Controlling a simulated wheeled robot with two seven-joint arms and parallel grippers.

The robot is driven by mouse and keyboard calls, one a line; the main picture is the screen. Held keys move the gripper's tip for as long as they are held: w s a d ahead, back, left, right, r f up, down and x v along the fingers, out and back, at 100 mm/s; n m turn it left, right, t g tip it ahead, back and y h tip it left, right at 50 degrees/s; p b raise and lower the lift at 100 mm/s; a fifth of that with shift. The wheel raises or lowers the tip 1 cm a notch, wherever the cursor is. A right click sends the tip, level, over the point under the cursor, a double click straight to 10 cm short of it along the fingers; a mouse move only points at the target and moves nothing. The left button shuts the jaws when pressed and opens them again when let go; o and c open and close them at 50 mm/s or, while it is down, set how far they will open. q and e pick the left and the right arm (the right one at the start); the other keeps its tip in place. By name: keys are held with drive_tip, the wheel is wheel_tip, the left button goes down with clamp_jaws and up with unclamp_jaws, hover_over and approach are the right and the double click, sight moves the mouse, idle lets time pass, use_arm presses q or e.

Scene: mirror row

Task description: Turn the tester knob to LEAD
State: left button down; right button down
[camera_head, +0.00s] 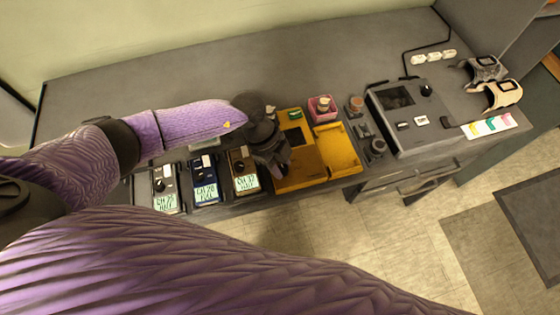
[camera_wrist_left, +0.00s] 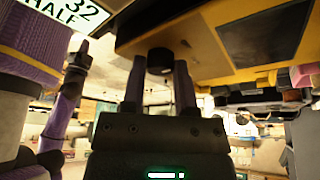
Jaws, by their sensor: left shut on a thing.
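The yellow tester (camera_head: 301,168) lies on the bench with its yellow cover open to the right and a dark window near its top. My left gripper (camera_head: 283,171) reaches down over its left part and hides the knob in the head view. In the left wrist view the two fingers (camera_wrist_left: 160,84) are shut on a short dark round knob (camera_wrist_left: 160,62), one finger on each side. The tester's yellow body (camera_wrist_left: 210,35) fills the upper part of that view. I cannot read the knob's setting or a LEAD mark. My right gripper is not in view.
Left of the tester stand meters with lit screens: brown (camera_head: 244,170), blue (camera_head: 205,180) and dark (camera_head: 165,188). Right of it are a pink box (camera_head: 322,107), small dark parts (camera_head: 364,130) and a large grey instrument (camera_head: 412,115). The rear bench is clear.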

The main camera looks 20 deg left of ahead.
use_arm(q)
drive_tip(key=shift+m, duration=0.4)
drive_tip(key=m+g, duration=0.1)
drive_tip(key=m, duration=0.2)
drive_tip(key=shift+w+y, duration=0.15)
drive_tip(key=shift+y, duration=0.15)
drive_tip(key=m+g, duration=0.1)
drive_tip(key=m, duration=0.1)
drive_tip(key=m+y+b, duration=0.1)
drive_tip(key=m, duration=0.1)
drive_tip(key=shift+w+d+m+g, duration=0.1)
drive_tip(key=shift+d+m+g, duration=0.05)
drive_tip(key=shift+m+g, duration=0.2)
drive_tip(key=m+y+b, duration=0.1)
drive_tip(key=m, duration=0.1)
drive_tip(key=m+g+y+b, duration=0.1)
drive_tip(key=m, duration=0.2)
drive_tip(key=shift+w+d+f, duration=0.1)
drive_tip(key=shift+d, duration=0.05)
drive_tip(key=shift+d+m+y+b, duration=0.1)
drive_tip(key=shift+m+y+b, duration=0.6)
drive_tip(key=shift+m, duration=1.65)
drive_tip(key=shift+c, duration=1.9)
unclamp_jaws()
